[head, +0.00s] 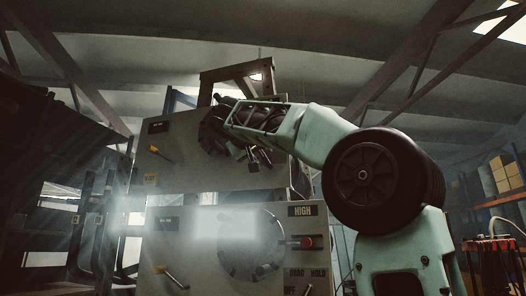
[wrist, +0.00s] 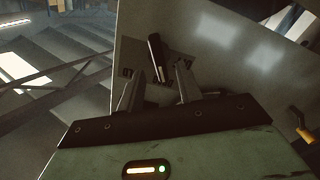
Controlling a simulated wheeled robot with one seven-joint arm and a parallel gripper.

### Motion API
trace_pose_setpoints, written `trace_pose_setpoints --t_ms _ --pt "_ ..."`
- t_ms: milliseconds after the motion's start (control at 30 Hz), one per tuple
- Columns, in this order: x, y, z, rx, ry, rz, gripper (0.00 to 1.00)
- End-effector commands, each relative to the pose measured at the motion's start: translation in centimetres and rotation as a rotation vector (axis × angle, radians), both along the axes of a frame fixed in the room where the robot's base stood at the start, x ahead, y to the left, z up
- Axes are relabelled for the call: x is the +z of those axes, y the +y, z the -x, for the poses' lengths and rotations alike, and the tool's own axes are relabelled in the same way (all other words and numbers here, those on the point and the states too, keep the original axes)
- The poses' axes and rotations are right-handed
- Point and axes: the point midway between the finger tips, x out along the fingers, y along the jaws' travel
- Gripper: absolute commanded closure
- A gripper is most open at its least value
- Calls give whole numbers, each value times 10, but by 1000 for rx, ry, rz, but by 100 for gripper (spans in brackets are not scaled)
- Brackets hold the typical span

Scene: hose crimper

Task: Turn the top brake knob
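The machine has an upper panel (head: 180,165) with a dark round dial (head: 210,130), partly hidden behind my gripper and arm in the head view. I take this dial to be where the top brake knob is. In the wrist view a dark upright bar, seemingly the knob's handle (wrist: 155,56), stands out from the panel in front of a dark marked plate. My gripper (wrist: 157,74) has its two fingers apart, one on each side of the bar's lower part. I cannot tell whether either finger touches it.
An orange-tipped lever (head: 162,153) sits on the upper panel; one also shows in the wrist view (wrist: 302,130). Shelving with boxes (head: 500,175) stands at right.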

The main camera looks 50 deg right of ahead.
Motion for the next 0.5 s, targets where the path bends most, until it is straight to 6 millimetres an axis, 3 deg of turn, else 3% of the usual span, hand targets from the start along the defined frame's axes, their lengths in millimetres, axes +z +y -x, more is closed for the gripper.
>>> trace_pose_setpoints --t_ms 200,500 --pt "2 -27 -11 -2 1 -1 65" --pt "0 -33 -14 1 0 0 65"
